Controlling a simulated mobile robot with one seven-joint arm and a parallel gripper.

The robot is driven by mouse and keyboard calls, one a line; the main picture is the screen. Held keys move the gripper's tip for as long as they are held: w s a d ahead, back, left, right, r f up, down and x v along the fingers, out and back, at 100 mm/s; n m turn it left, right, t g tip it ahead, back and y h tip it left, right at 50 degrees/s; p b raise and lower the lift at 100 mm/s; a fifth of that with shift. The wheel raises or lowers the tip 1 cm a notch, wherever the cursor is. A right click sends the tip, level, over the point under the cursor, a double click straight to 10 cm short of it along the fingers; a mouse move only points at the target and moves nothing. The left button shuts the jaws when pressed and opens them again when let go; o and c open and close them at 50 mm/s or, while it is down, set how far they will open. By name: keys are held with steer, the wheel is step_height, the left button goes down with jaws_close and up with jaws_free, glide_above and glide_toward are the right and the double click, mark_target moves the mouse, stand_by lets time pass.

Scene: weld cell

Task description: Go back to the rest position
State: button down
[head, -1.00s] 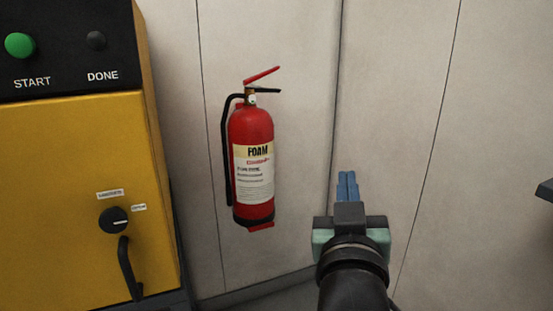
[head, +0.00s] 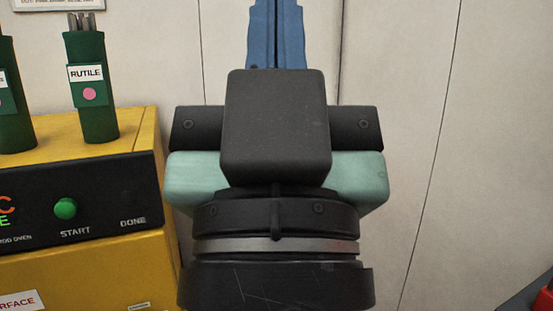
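My gripper (head: 277,35) fills the middle of the head view, seen from behind and close to the camera. Its two blue fingers point up and lie side by side with only a thin dark line between them.
A yellow cabinet (head: 90,276) with a black panel, a green START button (head: 65,208) and a DONE label stands at the left. A green RUTILE canister (head: 92,90) and part of another stand on it. Pale wall panels (head: 445,90) lie behind. A red object (head: 545,300) shows at the lower right.

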step_height(320, 180, up, 18)
steer(key=p, duration=1.5)
steer(key=shift+p, duration=0.35)
